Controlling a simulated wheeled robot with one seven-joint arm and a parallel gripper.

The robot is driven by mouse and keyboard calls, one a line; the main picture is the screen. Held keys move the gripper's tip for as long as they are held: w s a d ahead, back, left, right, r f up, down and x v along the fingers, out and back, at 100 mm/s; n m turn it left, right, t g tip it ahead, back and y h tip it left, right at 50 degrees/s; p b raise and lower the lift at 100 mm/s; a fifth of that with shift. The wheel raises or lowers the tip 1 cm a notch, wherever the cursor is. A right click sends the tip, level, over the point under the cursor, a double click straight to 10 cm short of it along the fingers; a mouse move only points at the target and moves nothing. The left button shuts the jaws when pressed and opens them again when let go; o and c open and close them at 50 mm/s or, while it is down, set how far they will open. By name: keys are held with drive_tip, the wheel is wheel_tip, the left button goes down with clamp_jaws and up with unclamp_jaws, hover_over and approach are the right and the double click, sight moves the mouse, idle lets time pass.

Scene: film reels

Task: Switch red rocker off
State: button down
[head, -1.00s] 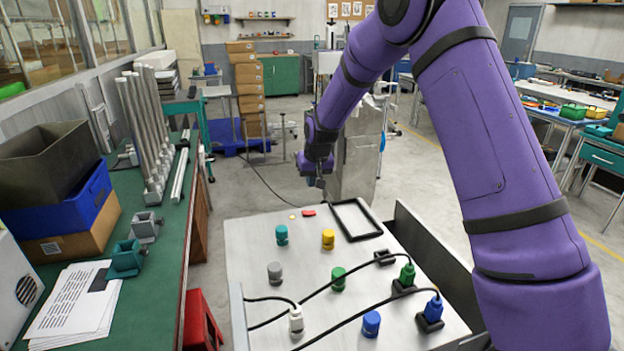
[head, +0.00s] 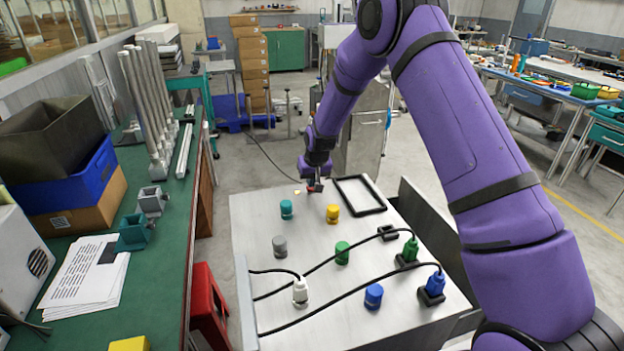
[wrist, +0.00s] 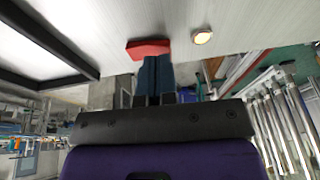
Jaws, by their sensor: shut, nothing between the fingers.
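The red rocker (wrist: 148,48) sits on the light grey panel (head: 262,220), near the panel's far edge. In the wrist view its red face shows just beyond my fingertips. In the head view my gripper mostly hides it. My gripper (head: 314,187) is shut and empty, with its tips at the rocker. In the wrist view the closed blue fingers (wrist: 154,62) overlap the rocker's lower edge; I cannot tell whether they press on it. A small round lamp (wrist: 202,37) with a pale, bright face is beside the rocker; it also shows in the head view (head: 296,193).
A black rectangular frame (head: 359,196) lies right of the rocker. Teal (head: 286,210) and yellow (head: 332,213) knobs stand nearer, with more knobs, plugs and black cables towards the front. A green bench (head: 170,235) stands left of the panel.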

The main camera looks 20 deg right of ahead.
drive_tip(key=shift+a+f+h, duration=0.25)
drive_tip(key=shift+f+h, duration=0.2)
drive_tip(key=shift+h, duration=0.15)
drive_tip(key=shift+d, duration=0.85)
drive_tip(key=shift+r, duration=0.2)
drive_tip(key=shift+r, duration=0.45)
drive_tip(key=a+v, duration=0.2)
drive_tip(key=v, duration=1)
drive_tip(key=shift+w+a+r, duration=0.3)
drive_tip(key=shift+r, duration=0.1)
